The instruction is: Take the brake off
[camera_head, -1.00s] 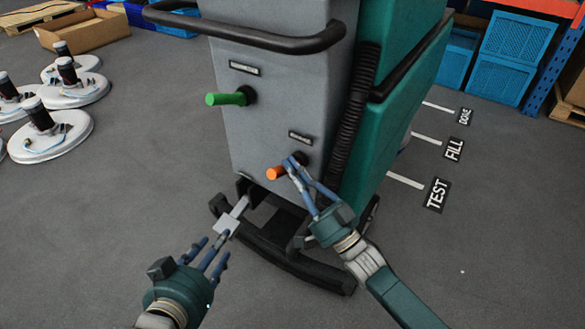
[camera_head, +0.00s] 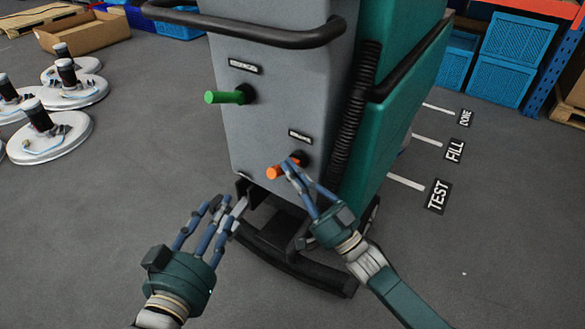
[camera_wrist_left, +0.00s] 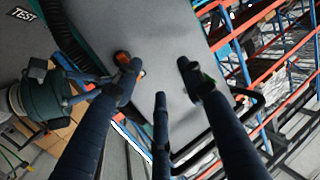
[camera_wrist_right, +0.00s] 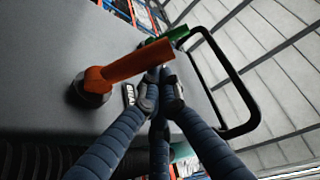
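The scrubber tank machine (camera_head: 275,120) stands in the centre. My right gripper (camera_head: 293,163) is at the orange handle (camera_head: 274,172). In the right wrist view its fingertips (camera_wrist_right: 158,88) are together beside the orange handle (camera_wrist_right: 125,68), with nothing seen between them.
A green handle (camera_head: 228,97) sticks out higher on the grey panel, below a black push bar (camera_head: 265,35). Round white brush discs (camera_head: 50,142) lie on the floor at left. Blue crates (camera_head: 515,45) stand at back right. The floor at right, by the TEST sign (camera_head: 438,196), is clear.

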